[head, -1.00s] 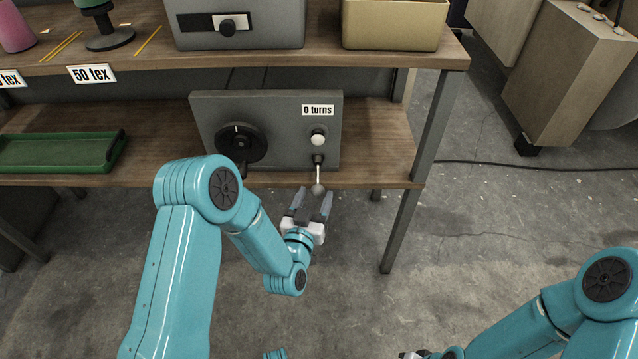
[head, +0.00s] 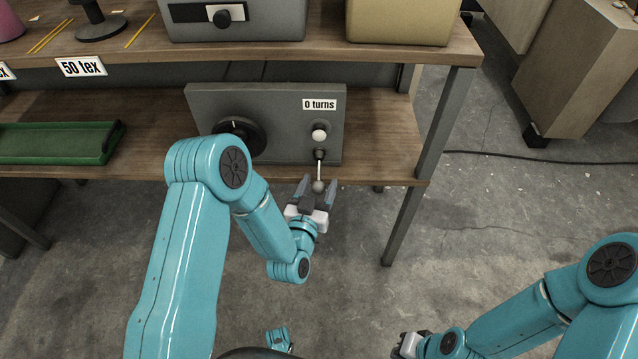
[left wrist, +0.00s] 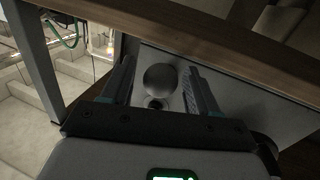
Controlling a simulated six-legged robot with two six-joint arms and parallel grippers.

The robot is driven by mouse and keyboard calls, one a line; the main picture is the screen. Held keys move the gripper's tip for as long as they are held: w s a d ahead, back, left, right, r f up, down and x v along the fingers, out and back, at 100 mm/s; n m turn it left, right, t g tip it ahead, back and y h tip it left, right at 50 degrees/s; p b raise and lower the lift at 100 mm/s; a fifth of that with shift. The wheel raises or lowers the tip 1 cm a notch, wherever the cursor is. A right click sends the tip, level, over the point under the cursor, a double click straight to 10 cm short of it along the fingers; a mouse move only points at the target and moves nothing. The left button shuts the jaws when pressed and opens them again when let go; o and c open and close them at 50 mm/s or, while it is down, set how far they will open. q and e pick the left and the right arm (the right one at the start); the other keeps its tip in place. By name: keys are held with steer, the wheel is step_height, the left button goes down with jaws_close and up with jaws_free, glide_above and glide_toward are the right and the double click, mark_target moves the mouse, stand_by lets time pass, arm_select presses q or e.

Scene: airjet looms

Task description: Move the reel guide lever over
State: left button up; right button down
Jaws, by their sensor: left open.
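The reel guide lever (head: 319,173) is a thin pale rod with a grey ball knob (head: 318,186), hanging down from the front of a grey box (head: 283,118) on the lower shelf. My left gripper (head: 317,190) is open at the knob, with a finger on either side of it. In the left wrist view the knob (left wrist: 161,79) shows between the two open fingers, with a gap visible on both sides. My right gripper (head: 408,345) is low at the bottom of the head view, far from the box; its fingers are too unclear to read.
The box carries a black dial (head: 240,135), a white button (head: 319,135) and a "0 turns" label (head: 320,104). A green tray (head: 58,142) lies on the shelf at the left. The shelf leg (head: 430,150) stands to the right of the box.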

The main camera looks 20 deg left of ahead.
mark_target(318, 187)
arm_select(q)
jaws_close()
steer(key=shift+s+r+g+p, duration=0.1)
steer(key=shift+r+g+p, duration=0.25)
steer(key=shift+p, duration=0.25)
steer(key=r+g+p, duration=0.1)
steer(key=p, duration=0.2)
steer(key=r+g+p, duration=0.1)
steer(key=g+p, duration=0.1)
steer(key=p, duration=0.1)
steer(key=r+n+g+p, duration=0.1)
steer(key=r+g+p, duration=0.1)
steer(key=p, duration=0.1)
steer(key=shift+s+d+r+h, duration=0.1)
steer(key=shift+s+h, duration=0.2)
steer(key=r+g+p, duration=0.1)
steer(key=g+p, duration=0.1)
steer(key=p, duration=0.2)
steer(key=w+r+n+g+h+p, duration=0.1)
steer(key=r+g+p, duration=0.1)
steer(key=p, duration=0.3)
steer(key=shift+g, duration=0.35)
steer(key=shift+w+f+g+p, duration=0.1)
steer(key=shift+g+p, duration=0.5)
steer(key=shift+p, duration=0.55)
